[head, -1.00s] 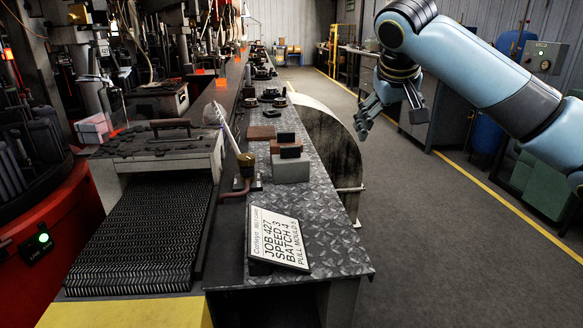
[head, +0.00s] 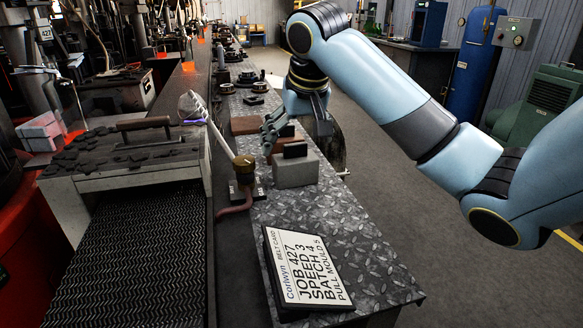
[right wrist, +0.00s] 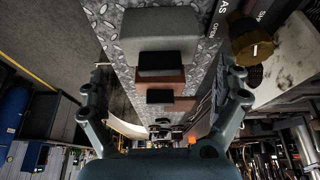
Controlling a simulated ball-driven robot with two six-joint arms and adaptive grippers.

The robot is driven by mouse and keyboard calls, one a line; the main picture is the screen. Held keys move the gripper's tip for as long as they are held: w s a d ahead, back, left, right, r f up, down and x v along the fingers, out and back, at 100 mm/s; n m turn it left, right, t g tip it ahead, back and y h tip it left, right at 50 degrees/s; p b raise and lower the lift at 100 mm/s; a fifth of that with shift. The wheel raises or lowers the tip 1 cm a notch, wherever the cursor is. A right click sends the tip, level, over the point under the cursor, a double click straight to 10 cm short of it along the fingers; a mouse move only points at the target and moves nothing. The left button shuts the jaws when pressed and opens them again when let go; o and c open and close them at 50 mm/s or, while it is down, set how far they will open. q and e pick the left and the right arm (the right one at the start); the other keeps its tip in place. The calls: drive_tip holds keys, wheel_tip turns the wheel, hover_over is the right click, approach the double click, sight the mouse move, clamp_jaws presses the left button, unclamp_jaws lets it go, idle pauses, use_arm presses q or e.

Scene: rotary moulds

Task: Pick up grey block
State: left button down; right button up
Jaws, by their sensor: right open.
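The grey block (head: 296,172) sits on the patterned metal bench top with a small black block (head: 295,150) against its far upper side. In the right wrist view the grey block (right wrist: 160,32) lies near the top, beyond the fingertips, with the black block (right wrist: 161,63) below it in the picture. My right gripper (head: 290,126) is open and empty, over the bench just behind the grey block in the head view. Its fingers stand wide apart in the wrist view (right wrist: 165,75). They partly hide the brown blocks in the head view. My left gripper is not in view.
Brown blocks (right wrist: 166,84) lie close beside the grey block. A job sign (head: 305,270) lies on the near bench. Bare bench top (head: 365,235) shows near the front right.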

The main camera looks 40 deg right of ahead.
sight(295, 150)
drive_tip(key=shift+w+f, duration=0.15)
drive_tip(key=shift+f, duration=0.35)
drive_tip(key=shift+w+d+f, duration=0.1)
drive_tip(key=shift+w+f, duration=0.05)
drive_tip(key=shift+f, duration=0.1)
drive_tip(key=x, duration=0.5)
drive_tip(key=shift+w+b, duration=0.1)
drive_tip(key=shift+b, duration=0.25)
drive_tip(key=shift+r, duration=0.1)
drive_tip(key=c, duration=0.4)
drive_tip(key=shift+c, duration=1.1)
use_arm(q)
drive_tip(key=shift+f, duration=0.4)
use_arm(e)
drive_tip(key=shift+d, duration=0.1)
drive_tip(key=c, duration=0.8)
